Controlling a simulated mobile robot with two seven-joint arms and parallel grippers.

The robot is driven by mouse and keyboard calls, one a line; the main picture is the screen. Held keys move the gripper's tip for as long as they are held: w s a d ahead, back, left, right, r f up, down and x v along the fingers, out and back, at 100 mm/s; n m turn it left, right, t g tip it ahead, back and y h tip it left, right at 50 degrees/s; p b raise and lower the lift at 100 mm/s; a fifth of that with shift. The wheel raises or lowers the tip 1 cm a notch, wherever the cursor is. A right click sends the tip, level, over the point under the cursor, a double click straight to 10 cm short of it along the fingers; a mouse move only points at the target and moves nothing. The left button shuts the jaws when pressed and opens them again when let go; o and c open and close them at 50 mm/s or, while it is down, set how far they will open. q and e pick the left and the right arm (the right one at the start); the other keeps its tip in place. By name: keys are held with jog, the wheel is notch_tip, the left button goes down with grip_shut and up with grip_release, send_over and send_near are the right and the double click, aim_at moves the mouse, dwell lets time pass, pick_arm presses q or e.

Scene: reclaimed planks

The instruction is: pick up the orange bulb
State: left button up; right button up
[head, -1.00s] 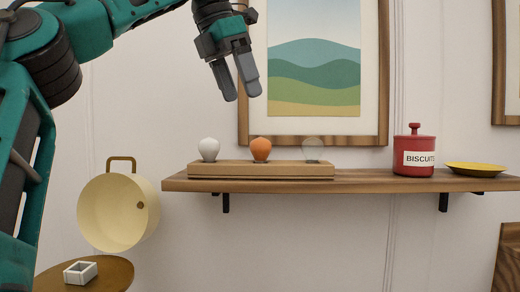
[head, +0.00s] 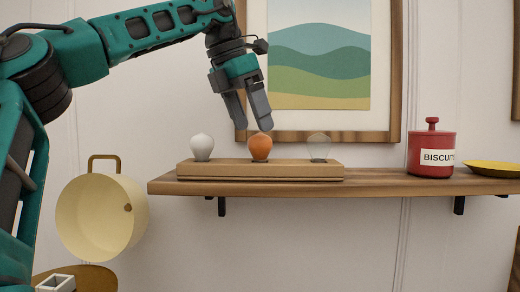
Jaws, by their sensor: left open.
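The orange bulb (head: 260,147) stands upright in the middle of a wooden holder (head: 262,171) on the wall shelf. A white bulb (head: 201,147) stands to its left and a clear bulb (head: 319,146) to its right in the same holder. My left gripper (head: 252,126) is open and empty, pointing down just above the orange bulb. One fingertip shows close to the top of the bulb; I cannot tell if they touch. My right gripper is not in view.
The wooden shelf (head: 400,187) carries a red biscuit jar (head: 431,148) and a yellow plate (head: 495,168) at the right. A framed picture (head: 318,135) hangs behind the gripper. A cream pot (head: 95,215) hangs at the left above a round table (head: 98,278).

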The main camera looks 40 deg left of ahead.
aim_at(260, 157)
pick_arm(q)
jog(key=x, duration=0.5)
jog(key=shift+w+f, duration=0.25)
jog(key=shift+w, duration=0.05)
jog(key=c, duration=1.1)
